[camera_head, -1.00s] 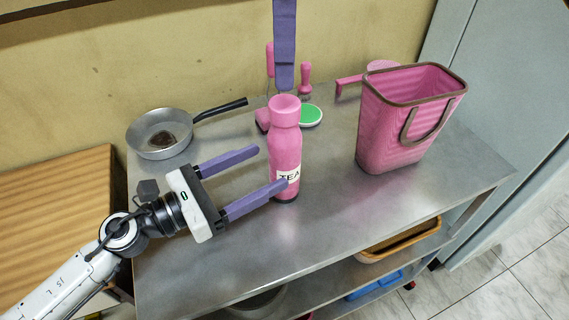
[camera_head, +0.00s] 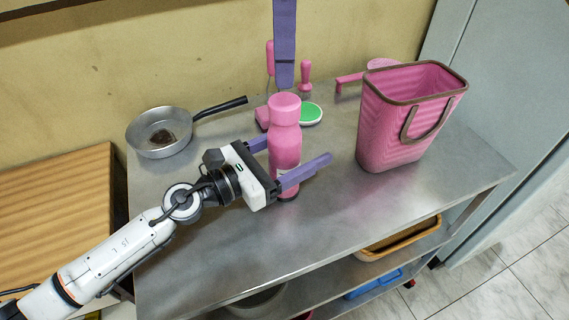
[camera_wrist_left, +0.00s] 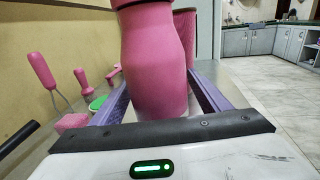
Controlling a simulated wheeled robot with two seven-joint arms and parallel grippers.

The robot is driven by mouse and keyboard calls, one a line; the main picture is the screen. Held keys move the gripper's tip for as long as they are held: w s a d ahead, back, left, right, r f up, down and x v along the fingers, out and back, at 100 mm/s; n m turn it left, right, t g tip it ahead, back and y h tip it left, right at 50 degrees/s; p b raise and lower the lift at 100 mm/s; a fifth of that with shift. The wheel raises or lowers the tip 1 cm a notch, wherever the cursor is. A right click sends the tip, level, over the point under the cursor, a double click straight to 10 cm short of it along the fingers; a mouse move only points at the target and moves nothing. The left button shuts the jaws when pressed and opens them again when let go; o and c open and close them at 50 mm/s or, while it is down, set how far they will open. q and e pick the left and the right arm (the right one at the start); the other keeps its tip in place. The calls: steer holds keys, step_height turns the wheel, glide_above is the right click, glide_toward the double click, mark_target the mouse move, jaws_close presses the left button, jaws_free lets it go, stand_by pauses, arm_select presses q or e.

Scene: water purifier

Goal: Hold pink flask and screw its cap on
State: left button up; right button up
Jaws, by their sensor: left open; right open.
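The pink flask (camera_head: 285,147) stands upright on the metal table, and its body fills the middle of the left wrist view (camera_wrist_left: 155,65). A pink cap (camera_head: 284,103) sits at its top; I cannot tell whether it is screwed tight. My left gripper (camera_head: 311,146) is open, with its purple fingers on either side of the flask body; the near finger hides most of the label and the flask hides part of the far one. My right gripper (camera_head: 284,85) shows only as purple finger parts hanging from the top edge, just above and behind the cap.
A pink basket (camera_head: 385,130) with a brown rim stands to the right. A grey pan (camera_head: 160,132) lies at the left. Behind the flask are pink-handled tools and a green-topped round item (camera_head: 310,114). The front of the table (camera_head: 330,225) is clear.

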mark_target(285, 101)
arm_select(q)
jaws_close()
arm_select(e)
steer(key=n, duration=0.5)
steer(key=shift+a, duration=0.1)
steer(key=n, duration=0.4)
steer(key=shift+s+n, duration=0.1)
steer(key=shift+n, duration=0.3)
steer(key=n, duration=0.8)
steer(key=shift+f, duration=0.1)
steer(key=shift+f, duration=3.9)
